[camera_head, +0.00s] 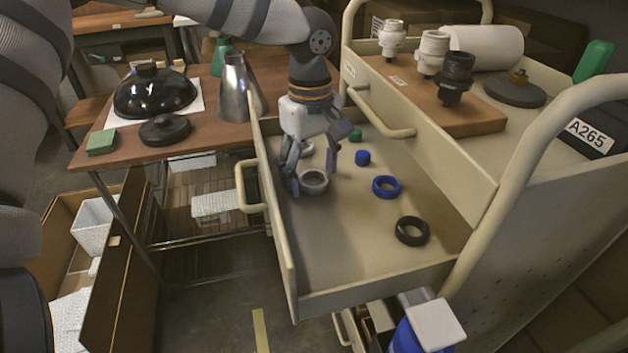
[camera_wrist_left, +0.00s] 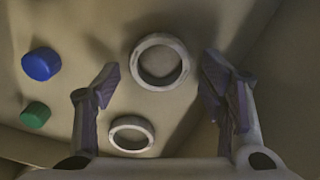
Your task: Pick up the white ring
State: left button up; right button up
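Two pale rings lie flat in the open drawer. The nearer ring (camera_head: 314,189) looks light grey; in the left wrist view this ring (camera_wrist_left: 137,64) lies between and beyond the fingertips. The farther, whiter ring (camera_head: 306,148) is partly hidden by the gripper; in the left wrist view the whiter ring (camera_wrist_left: 131,147) is lower, near the finger bases. My left gripper (camera_head: 313,178) points down into the drawer, fingers apart around the nearer ring's position; in its wrist view the left gripper (camera_wrist_left: 160,72) holds nothing. Contact with the ring cannot be told. My right gripper is not in view.
The drawer (camera_head: 345,255) also holds a blue ring (camera_head: 386,187), a black ring (camera_head: 412,231), a blue cap (camera_head: 362,158) and a green cap (camera_head: 355,134). Drawer walls and the cart handle (camera_head: 520,180) stand close by. The drawer's front floor is clear.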

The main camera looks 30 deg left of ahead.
pick_arm(q)
jog(key=c, duration=0.6)
